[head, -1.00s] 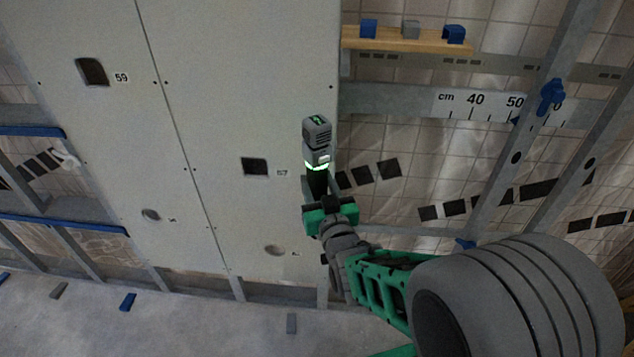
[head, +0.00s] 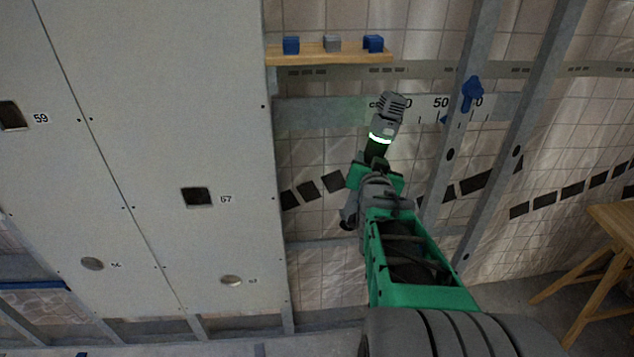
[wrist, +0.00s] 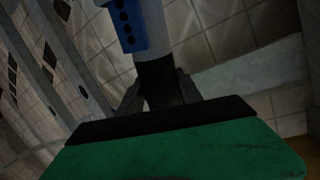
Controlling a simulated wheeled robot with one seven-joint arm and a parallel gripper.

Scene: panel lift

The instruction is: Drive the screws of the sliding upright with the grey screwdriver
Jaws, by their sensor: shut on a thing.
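My gripper (head: 376,163) is shut on the dark handle of the grey screwdriver (head: 390,108), which has a lit green-white ring. The screwdriver points up and stands in front of the cm scale (head: 427,104), covering part of its left end.
A wooden shelf (head: 330,57) carries blue and grey blocks above the scale. White panels (head: 150,150) with cut-outs stand at left. A second stud (head: 520,130) stands at right, and a wooden trestle (head: 590,255) at far right.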

